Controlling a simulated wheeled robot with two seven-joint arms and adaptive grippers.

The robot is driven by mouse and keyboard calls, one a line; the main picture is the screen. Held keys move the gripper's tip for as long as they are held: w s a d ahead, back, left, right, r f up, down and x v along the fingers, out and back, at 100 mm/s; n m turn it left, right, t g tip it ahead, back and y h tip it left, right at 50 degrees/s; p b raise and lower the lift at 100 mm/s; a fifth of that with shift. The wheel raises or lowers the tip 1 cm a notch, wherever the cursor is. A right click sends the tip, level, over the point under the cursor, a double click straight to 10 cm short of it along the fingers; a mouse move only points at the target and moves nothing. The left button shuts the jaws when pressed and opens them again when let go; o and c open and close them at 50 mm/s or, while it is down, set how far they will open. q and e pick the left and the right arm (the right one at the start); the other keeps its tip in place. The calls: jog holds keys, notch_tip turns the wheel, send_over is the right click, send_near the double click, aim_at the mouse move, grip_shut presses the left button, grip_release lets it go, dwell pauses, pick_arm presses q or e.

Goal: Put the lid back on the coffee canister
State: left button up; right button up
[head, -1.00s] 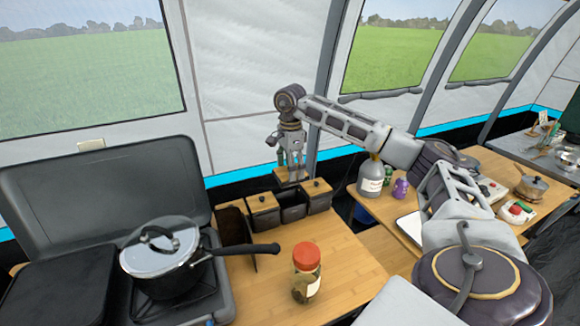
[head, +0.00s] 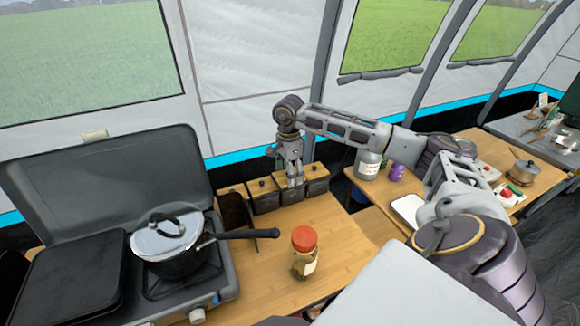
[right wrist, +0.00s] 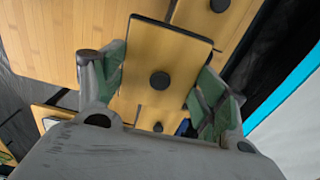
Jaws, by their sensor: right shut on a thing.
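The coffee canister (head: 293,202) is the dark middle one of three in a row at the back of the wooden counter. My right gripper (head: 295,182) points down at its top. In the right wrist view, my right gripper (right wrist: 160,82) is shut on the wooden lid (right wrist: 142,55), fingers on two opposite edges, with the black knob between them. The lid is at or just above the canister's mouth; the fingers partly hide it in the head view, and I cannot tell whether it is seated. My left gripper is not in view.
Lidded canisters stand close on the left (head: 262,196) and right (head: 316,180). A red-capped jar (head: 304,254) stands in front. A pot (head: 170,240) sits on the stove at left, its handle reaching over the counter. Bare counter lies right of the jar.

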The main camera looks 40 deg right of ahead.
jog(key=shift+w+a+r, duration=0.1)
jog(key=shift+r, duration=0.15)
jog(key=shift+w+r+p, duration=0.35)
jog(key=shift+r+p, duration=0.1)
jog(key=w+d+r, duration=0.2)
jog(key=shift+r, duration=0.35)
jog(key=shift+d, duration=0.45)
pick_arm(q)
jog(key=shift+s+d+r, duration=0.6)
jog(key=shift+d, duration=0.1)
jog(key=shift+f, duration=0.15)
pick_arm(e)
jog(key=shift+f, duration=0.2)
